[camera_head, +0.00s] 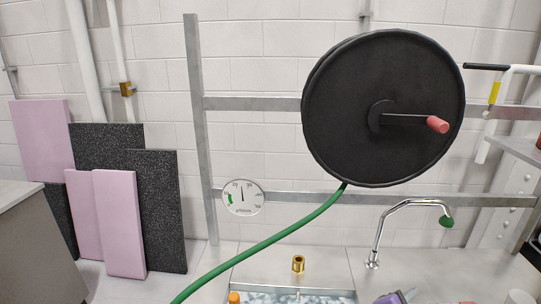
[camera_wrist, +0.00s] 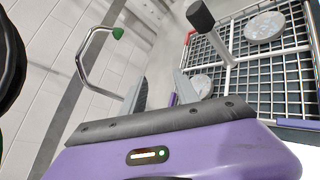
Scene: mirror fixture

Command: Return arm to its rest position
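My gripper shows in the wrist view (camera_wrist: 160,88) as a purple body with a dark grey bar and two grey fingers. The fingers stand apart with nothing between them. A small purple and dark part of my gripper (camera_head: 392,298) shows at the bottom edge of the head view, right of the sink basin. Most of my arm is out of view. In the wrist view, a chrome faucet (camera_wrist: 82,62) with a green tip is at the left of the fingers, and a wire rack (camera_wrist: 240,75) is at the right, beyond the fingers.
A large black reel (camera_head: 350,100) with a red handle hangs on a metal frame. A green hose (camera_head: 270,241) runs from it past a round gauge (camera_head: 243,197). A brass fitting (camera_head: 298,264) stands behind the basin (camera_head: 240,278). Pink (camera_head: 118,225) and black panels lean at left.

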